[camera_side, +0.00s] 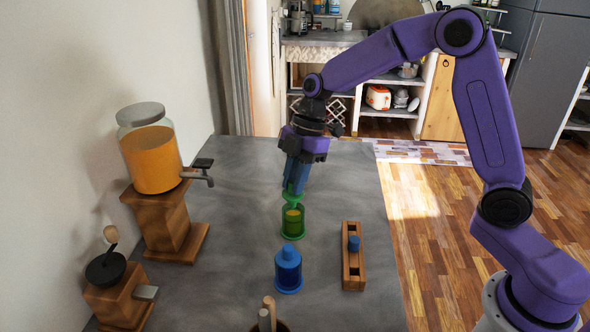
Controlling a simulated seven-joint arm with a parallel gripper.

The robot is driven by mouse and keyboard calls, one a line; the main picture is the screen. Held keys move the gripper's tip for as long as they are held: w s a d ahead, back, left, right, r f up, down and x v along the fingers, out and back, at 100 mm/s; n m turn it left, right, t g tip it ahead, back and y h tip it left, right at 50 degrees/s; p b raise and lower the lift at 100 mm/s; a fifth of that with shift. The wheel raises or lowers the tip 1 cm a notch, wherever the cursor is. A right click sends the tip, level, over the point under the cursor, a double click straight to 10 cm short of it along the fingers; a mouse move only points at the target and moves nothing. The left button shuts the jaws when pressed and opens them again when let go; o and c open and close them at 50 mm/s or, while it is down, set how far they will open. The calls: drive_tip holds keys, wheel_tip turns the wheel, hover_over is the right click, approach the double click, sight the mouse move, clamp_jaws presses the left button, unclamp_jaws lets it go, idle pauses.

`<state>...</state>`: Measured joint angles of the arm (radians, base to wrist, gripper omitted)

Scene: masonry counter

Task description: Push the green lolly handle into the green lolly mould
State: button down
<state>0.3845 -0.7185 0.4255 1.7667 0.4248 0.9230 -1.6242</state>
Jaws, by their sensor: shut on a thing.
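The green lolly mould (293,227) stands upright on the grey counter near the middle of the view. The green lolly handle (294,197) is directly above it, at or in the mould's top; I cannot tell how deep it sits. My gripper (294,188) points down and is shut on the green handle, its fingertips just above the mould.
A blue lolly mould (288,277) with a blue top stands in front of the green one. A wooden rack (353,262) holding a blue piece is to the right. A juice dispenser (152,160) and a grinder (118,288) stand at the left. The counter (235,175) behind is clear.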

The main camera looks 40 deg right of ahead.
drive_tip(key=shift+f, duration=0.9)
drive_tip(key=shift+f, duration=1.15)
idle(1.1)
drive_tip(key=c, duration=1)
unclamp_jaws()
drive_tip(key=shift+r, duration=0.1)
drive_tip(key=v, duration=1.7)
drive_tip(key=shift+s+r, duration=0.1)
drive_tip(key=shift+r, duration=0.05)
